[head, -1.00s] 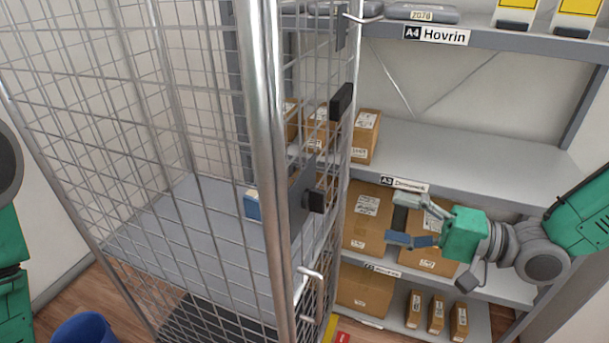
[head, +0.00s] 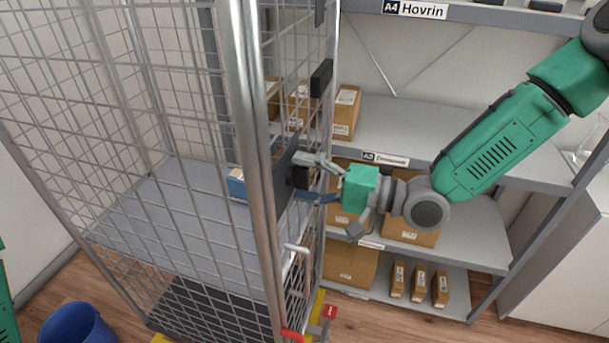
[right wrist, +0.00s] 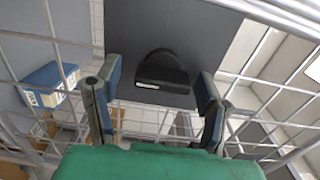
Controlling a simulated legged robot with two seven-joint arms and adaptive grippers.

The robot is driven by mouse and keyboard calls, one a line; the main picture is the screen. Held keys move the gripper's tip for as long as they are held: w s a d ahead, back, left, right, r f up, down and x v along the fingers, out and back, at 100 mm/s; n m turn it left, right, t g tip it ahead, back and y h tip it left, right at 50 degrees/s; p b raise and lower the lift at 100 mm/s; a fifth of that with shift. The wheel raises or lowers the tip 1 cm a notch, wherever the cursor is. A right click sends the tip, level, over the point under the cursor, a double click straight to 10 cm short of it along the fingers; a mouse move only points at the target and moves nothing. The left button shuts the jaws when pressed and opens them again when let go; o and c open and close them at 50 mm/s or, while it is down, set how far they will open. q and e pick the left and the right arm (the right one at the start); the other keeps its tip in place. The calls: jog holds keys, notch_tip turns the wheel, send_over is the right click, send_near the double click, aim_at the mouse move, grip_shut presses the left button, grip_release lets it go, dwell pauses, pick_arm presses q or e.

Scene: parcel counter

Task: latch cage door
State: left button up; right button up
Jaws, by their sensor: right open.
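The wire-mesh cage (head: 246,130) stands upright at the left and middle of the head view. On its right side is a dark plate (head: 284,188) with a black knob-like handle (head: 301,177). My right gripper (head: 312,179) is open at this handle, one finger above and one below it in the head view. In the right wrist view the handle (right wrist: 162,72) is on the dark plate (right wrist: 190,30), between and beyond the open fingers (right wrist: 157,88). I cannot tell whether they touch it. A pale bent lever (head: 297,249) is lower on the cage. My left gripper is not in view.
A blue-and-white box (head: 237,185) lies on the cage's grey shelf (head: 165,215). A rack with cardboard boxes (head: 350,262) stands behind my right arm. A blue bucket (head: 76,328) is on the floor at lower left. A black block (head: 321,78) sits above the handle.

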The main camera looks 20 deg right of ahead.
jog(key=shift+a, duration=0.25)
jog(key=c, duration=1.2)
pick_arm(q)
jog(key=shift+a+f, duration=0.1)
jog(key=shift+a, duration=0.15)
pick_arm(e)
jog(key=shift+o, duration=0.2)
